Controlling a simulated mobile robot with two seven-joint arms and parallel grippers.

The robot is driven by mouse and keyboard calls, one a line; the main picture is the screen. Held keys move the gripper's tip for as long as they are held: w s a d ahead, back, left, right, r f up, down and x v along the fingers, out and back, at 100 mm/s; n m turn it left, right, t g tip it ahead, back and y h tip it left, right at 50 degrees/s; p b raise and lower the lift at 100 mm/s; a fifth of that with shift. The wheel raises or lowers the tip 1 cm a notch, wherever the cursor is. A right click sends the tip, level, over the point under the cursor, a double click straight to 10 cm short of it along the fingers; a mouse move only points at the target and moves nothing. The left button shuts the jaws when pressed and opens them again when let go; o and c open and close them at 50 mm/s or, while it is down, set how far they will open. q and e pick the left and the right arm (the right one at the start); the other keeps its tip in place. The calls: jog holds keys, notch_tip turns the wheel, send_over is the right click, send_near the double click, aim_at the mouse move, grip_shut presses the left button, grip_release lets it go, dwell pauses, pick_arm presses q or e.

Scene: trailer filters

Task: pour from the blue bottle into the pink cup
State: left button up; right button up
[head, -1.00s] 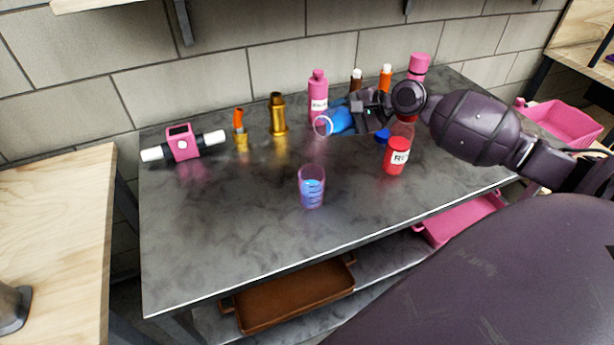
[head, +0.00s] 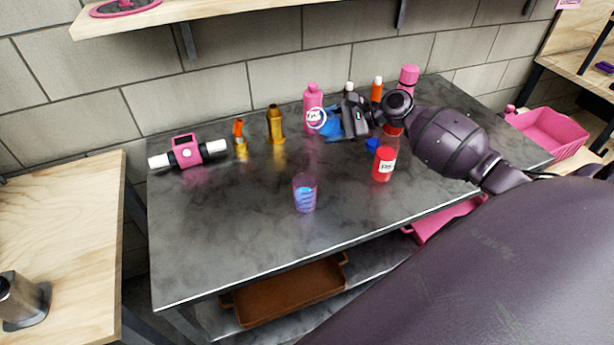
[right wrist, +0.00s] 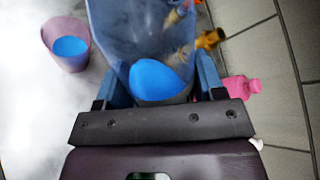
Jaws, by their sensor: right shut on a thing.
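My right gripper (head: 343,121) is shut on the blue bottle (head: 328,124), which is tipped over above the table, its round end pointing left. In the right wrist view the bottle (right wrist: 125,45) is clear and bluish between the fingers (right wrist: 155,75), with blue liquid showing inside. The pink cup (head: 305,194) stands upright on the table in front of and below the bottle, apart from it, with blue liquid inside. The cup (right wrist: 66,46) also shows at upper left in the right wrist view. No stream of liquid is visible. My left gripper is out of view.
A red bottle (head: 384,163) stands below my right arm. A pink-and-white device (head: 187,152) lies at left. The table's (head: 225,240) front left is clear.

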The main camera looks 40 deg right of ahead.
aim_at(330, 113)
jog(key=r+m+y+p, duration=0.1)
jog(key=p, duration=0.1)
jog(key=r+m+y+p, duration=0.1)
jog(key=p, duration=0.1)
jog(key=shift+a+r+m, duration=0.25)
jog(key=shift+r+m, duration=0.05)
jog(key=shift+r+m+y+p, duration=0.6)
jog(key=shift+r+p, duration=0.1)
jog(key=shift+p, duration=0.3)
jog(key=shift+r+p, duration=0.25)
jog(key=shift+p, duration=0.1)
jog(key=shift+r+m+y+p, duration=0.35)
jog(key=shift+m+y+p, duration=0.15)
jog(key=shift+m+p, duration=0.1)
jog(key=shift+s+a+r+m+t+p, duration=0.1)
jog(key=shift+r+m+t+p, duration=0.1)
jog(key=shift+m+t+p, duration=0.2)
jog(key=shift+r+m+y, duration=0.15)
jog(key=shift+m+y, duration=0.25)
jog(key=shift+r, duration=1.2)
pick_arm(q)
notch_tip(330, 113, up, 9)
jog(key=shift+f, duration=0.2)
pick_arm(e)
jog(key=shift+r, duration=1.4)
